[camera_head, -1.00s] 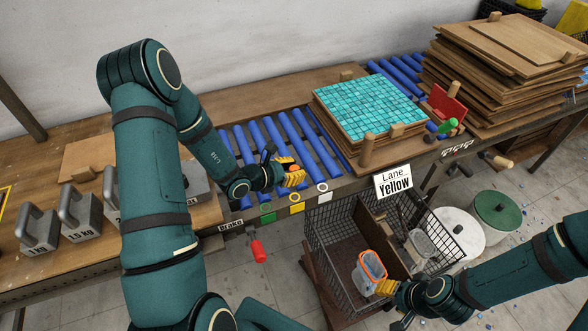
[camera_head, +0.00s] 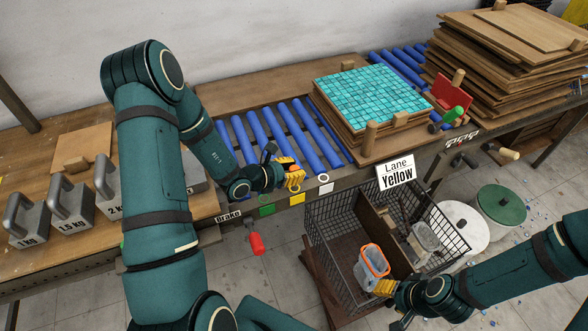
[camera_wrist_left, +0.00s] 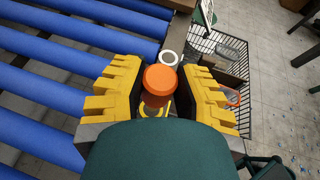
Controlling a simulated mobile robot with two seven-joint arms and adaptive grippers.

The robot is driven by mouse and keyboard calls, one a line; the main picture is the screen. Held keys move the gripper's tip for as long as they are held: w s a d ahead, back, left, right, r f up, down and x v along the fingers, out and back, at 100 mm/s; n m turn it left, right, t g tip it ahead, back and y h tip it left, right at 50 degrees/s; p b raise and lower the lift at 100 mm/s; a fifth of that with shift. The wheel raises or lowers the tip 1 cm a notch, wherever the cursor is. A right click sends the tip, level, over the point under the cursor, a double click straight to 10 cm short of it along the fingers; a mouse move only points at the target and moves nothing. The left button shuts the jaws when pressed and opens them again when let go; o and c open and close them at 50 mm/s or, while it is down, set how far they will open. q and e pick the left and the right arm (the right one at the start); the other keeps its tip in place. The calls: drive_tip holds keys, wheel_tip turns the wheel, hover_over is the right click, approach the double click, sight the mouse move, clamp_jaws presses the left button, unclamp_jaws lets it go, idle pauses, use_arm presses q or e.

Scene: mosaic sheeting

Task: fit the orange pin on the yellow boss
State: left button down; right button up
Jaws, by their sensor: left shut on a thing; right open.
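My left gripper (camera_head: 294,180) is shut on the orange pin (camera_wrist_left: 160,80), which stands between its yellow fingers. In the head view only a bit of the pin (camera_head: 292,169) shows. The yellow boss (camera_wrist_left: 155,109) shows as a yellow ring just below the pin in the left wrist view, partly covered. In the head view the fingers hide the boss above its yellow tag (camera_head: 297,198). I cannot tell whether the pin's lower end is in the boss. My right gripper (camera_head: 385,287) is open beside an orange-rimmed clear bin (camera_head: 373,262); its fingertips are partly hidden.
A white boss (camera_head: 323,178) sits right of the left gripper, and a green tag (camera_head: 266,210) is on its left. Blue rollers (camera_head: 275,138) lie behind. A sign reading "Lane Yellow" (camera_head: 396,171) hangs on the rail, above a wire basket (camera_head: 334,219). A red brake handle (camera_head: 256,243) hangs below.

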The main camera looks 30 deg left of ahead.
sight(294, 186)
use_arm(q)
drive_tip(key=shift+f+b, duration=2.3)
drive_tip(key=shift+f, duration=0.55)
drive_tip(key=c, duration=0.7)
unclamp_jaws()
drive_tip(key=shift+s, duration=0.1)
drive_tip(key=v, duration=1.2)
